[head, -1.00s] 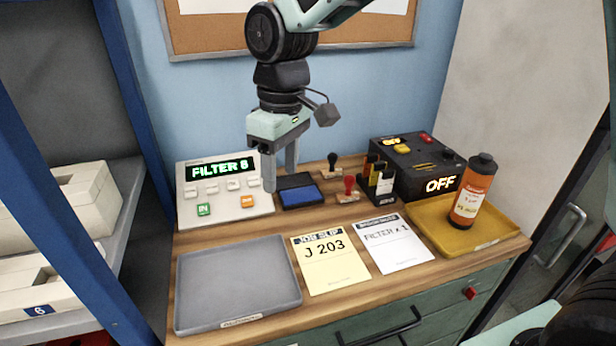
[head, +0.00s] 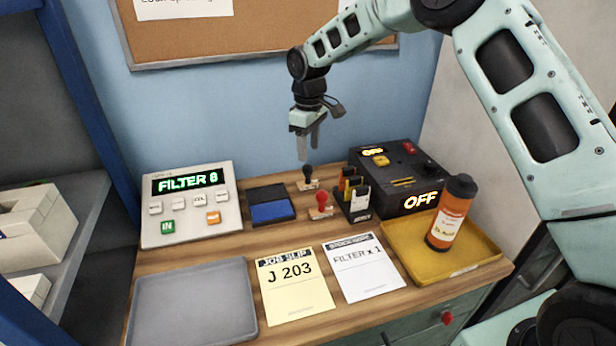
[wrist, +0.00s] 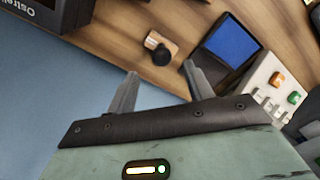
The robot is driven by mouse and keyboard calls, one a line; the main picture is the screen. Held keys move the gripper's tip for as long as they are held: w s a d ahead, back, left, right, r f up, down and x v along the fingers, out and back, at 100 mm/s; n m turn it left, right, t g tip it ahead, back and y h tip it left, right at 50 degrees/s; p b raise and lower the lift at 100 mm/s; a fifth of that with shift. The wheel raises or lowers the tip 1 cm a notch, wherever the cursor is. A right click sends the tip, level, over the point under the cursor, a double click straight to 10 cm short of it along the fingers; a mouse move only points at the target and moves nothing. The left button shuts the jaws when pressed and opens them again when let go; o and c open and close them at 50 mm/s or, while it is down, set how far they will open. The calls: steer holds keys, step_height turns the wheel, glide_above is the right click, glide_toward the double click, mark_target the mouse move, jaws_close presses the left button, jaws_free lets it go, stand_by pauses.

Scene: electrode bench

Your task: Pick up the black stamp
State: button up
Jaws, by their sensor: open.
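The black stamp (head: 308,176) stands upright on the wooden bench top, behind the red stamp (head: 321,203). In the wrist view the black stamp (wrist: 160,48) shows its dark round knob and wooden base, ahead of the fingers. My gripper (head: 308,150) is open and empty, pointing down above the black stamp and apart from it. In the wrist view my gripper's two fingers (wrist: 161,80) are spread with nothing between them.
The blue ink pad (head: 271,210) is left of the stamps, beside the FILTER panel (head: 187,205). A card holder (head: 355,200) and the black OFF box (head: 400,180) stand close on the right. An orange bottle (head: 452,213) stands in the yellow tray (head: 420,268). A grey tray (head: 190,310) lies front left.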

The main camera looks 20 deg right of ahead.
mark_target(308, 177)
steer(key=shift+a+f+p, duration=0.2)
steer(key=shift+f+p, duration=1.25)
steer(key=shift+f, duration=2.95)
steer(key=shift+c, duration=0.3)
steer(key=c, duration=1)
